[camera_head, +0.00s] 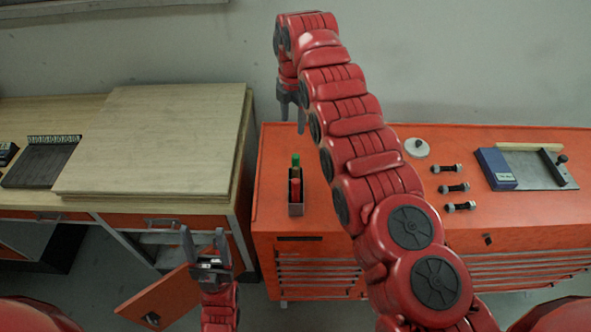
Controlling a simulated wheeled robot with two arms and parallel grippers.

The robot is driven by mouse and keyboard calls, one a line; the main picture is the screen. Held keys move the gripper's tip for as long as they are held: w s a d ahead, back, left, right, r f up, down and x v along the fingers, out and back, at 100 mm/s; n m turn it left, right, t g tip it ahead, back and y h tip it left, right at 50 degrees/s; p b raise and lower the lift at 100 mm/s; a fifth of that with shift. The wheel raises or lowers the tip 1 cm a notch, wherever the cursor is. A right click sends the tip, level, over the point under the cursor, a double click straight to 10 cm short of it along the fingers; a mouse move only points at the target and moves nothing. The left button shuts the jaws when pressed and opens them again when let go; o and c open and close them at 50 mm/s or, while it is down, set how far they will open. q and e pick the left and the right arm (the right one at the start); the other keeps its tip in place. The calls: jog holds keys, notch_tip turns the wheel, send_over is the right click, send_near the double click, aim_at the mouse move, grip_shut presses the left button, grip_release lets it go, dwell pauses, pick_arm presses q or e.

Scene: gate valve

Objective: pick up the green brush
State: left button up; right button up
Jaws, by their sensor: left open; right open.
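A green item (296,160), which looks like the green brush, stands upright in a small dark holder (296,208) on the orange cabinet top. A red item (295,188) stands in the same holder, in front of it. Only the upper end of the green item shows. My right gripper (291,115) is open and points down beyond the holder, near the cabinet's back edge, apart from the green item. Its height above the top is hard to tell. My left gripper (205,242) is open and empty, pointing up, low in front of the wooden bench and left of the cabinet.
Several dark bolts (454,188), a pale round disc (416,147), a blue box (494,168) and a tray (530,164) are on the cabinet's right. Wooden boards (150,140) lie on the bench. An open orange door (160,300) hangs below it.

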aim_at(295, 157)
jog(key=shift+n+g, duration=0.4)
jog(key=f+b, duration=0.3)
jog(key=s+f+b, duration=0.1)
jog(key=f+b, duration=0.2)
jog(key=b, duration=0.1)
jog(key=s+f+b, duration=0.1)
jog(key=f+b, duration=0.2)
jog(key=shift+d+b, duration=0.15)
jog(key=shift+b, duration=0.15)
jog(key=shift+d+f, duration=0.1)
jog(key=shift+f, duration=0.65)
jog(key=shift+f+p, duration=0.45)
notch_tip(295, 157, down, 4)
jog(key=p, duration=0.2)
jog(key=shift+d+r+p, duration=0.1)
jog(key=shift+r+p, duration=0.05)
jog(key=shift+p, duration=0.25)
jog(key=shift+f, duration=0.35)
